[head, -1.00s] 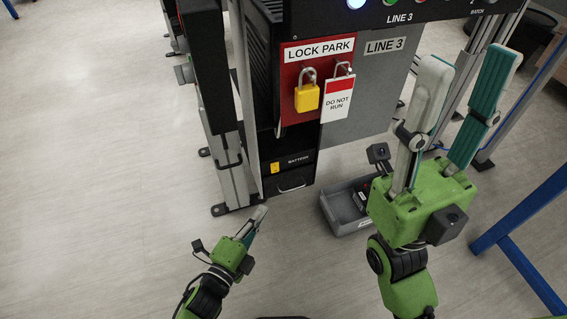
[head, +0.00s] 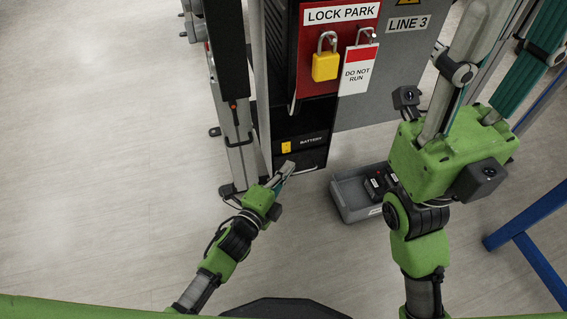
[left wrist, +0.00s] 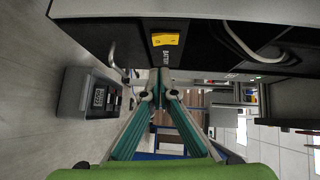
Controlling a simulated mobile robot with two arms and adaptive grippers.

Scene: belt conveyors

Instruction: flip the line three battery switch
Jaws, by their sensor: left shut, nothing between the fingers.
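The yellow battery switch (head: 286,147) is on the dark panel marked BATTERY (head: 313,140), low on the LINE 3 stand. It also shows in the left wrist view (left wrist: 165,39), with a mark on each half. My left gripper (head: 290,166) is shut and empty, its tips just below the switch in the head view. In the left wrist view its fingertips (left wrist: 159,76) meet a little below the switch, and a gap seems to show. My right gripper (head: 505,45) is raised at the right with its fingers spread; their tips are cut off by the frame.
Above the panel, a red LOCK PARK board (head: 315,85) holds a yellow padlock (head: 325,66) and a DO NOT RUN tag (head: 358,70). A grey bin (head: 352,207) with dark blocks stands on the floor to the right. A blue frame (head: 535,215) stands far right. Floor at left is clear.

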